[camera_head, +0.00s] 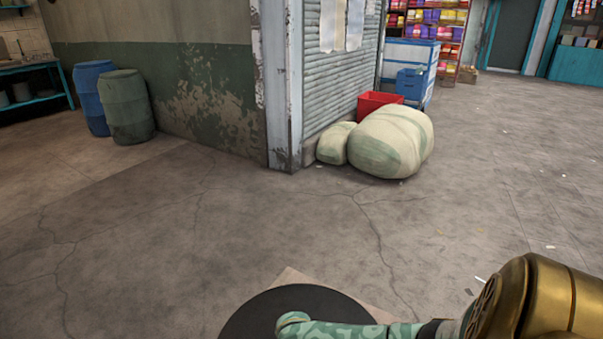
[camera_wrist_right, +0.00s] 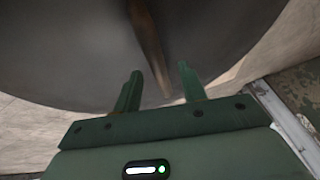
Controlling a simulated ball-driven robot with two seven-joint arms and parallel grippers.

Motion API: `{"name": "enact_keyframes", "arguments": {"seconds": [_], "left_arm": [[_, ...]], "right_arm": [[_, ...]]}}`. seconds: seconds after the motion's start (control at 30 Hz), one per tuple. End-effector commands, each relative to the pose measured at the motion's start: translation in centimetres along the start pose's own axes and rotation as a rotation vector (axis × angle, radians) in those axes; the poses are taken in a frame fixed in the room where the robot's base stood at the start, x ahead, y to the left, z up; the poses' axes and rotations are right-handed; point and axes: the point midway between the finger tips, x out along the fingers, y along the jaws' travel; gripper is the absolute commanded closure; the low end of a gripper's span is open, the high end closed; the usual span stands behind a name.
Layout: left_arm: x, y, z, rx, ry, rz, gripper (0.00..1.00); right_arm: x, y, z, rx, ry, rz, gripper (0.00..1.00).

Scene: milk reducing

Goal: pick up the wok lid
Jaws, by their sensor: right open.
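The wok lid (camera_wrist_right: 70,60) fills the upper part of the right wrist view as a large, dark grey round surface. Its brown, bar-like handle (camera_wrist_right: 150,45) runs down toward my right gripper (camera_wrist_right: 160,72). The gripper's two green fingers are open, and the handle's near end shows in the gap between them; I see no contact. In the head view a dark disc (camera_head: 250,314), which looks like the lid, is cut off at the bottom edge. My right arm covers part of it, and the right fingers cannot be made out there. My left gripper is not in view.
A pale flat corner (camera_head: 292,277) shows from under the disc. The concrete floor ahead is open. Further off are stuffed sacks (camera_head: 385,143), a red crate (camera_head: 378,104), a wall corner, and blue (camera_head: 90,95) and green (camera_head: 127,108) barrels.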

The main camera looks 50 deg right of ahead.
Motion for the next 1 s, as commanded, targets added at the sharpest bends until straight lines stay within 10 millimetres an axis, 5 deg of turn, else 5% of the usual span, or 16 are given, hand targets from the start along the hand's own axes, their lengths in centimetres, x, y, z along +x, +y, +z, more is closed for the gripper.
{"name": "enact_keyframes", "arguments": {"seconds": [0.57,0.7,1.0], "left_arm": [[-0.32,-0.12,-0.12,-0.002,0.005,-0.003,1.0],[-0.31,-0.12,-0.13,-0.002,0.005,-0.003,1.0],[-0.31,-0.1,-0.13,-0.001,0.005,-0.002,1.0]], "right_arm": [[0.4,0.13,0.2,-0.001,0.0,0.001,0.59],[0.4,0.13,0.19,-0.001,0.0,0.001,0.97],[0.36,0.04,0.1,0.0,0.001,-0.001,1.0]]}}
